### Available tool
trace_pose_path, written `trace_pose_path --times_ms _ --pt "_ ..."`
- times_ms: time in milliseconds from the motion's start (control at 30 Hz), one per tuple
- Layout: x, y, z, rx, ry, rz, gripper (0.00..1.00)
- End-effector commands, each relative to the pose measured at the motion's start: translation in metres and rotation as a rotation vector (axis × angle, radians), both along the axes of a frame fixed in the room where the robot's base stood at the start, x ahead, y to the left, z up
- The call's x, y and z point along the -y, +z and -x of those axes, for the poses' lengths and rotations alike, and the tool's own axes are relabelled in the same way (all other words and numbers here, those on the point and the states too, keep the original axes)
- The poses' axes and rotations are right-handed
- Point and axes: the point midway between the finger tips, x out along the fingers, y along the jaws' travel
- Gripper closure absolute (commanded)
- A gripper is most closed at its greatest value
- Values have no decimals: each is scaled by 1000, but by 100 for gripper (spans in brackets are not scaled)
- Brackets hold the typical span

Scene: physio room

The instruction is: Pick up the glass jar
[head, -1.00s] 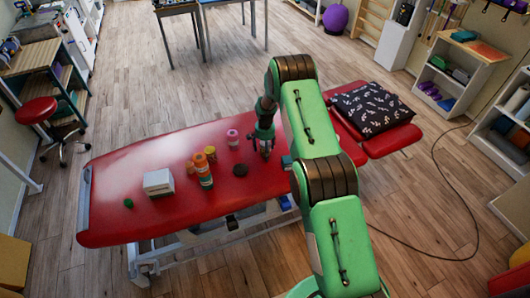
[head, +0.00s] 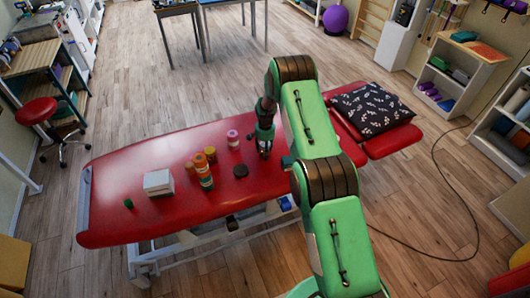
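My gripper (head: 265,147) points down over the red treatment table, right of the small items. Its fingertips are small and dark here, and I cannot tell whether they are open or shut, or whether something stands between them. I cannot make out a clear glass jar for certain; it may be hidden at my gripper. Left of my gripper stands a small pink and white container (head: 232,139). A flat dark round thing (head: 241,171) lies in front of it.
The red table (head: 120,180) also holds an orange bottle with a green band (head: 203,171), smaller amber containers (head: 211,154), a white box (head: 158,183) and a small green thing (head: 128,203). A patterned black cushion (head: 372,109) lies at the right end.

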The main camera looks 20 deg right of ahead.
Motion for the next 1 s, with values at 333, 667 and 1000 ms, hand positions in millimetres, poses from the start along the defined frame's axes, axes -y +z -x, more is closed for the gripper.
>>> trace_pose_path --times_ms 333,667,1000 --pt "0 17 -1 1 0 0 86" --pt "-4 39 22 -1 0 -1 86" --pt "-14 45 80 0 0 0 86"
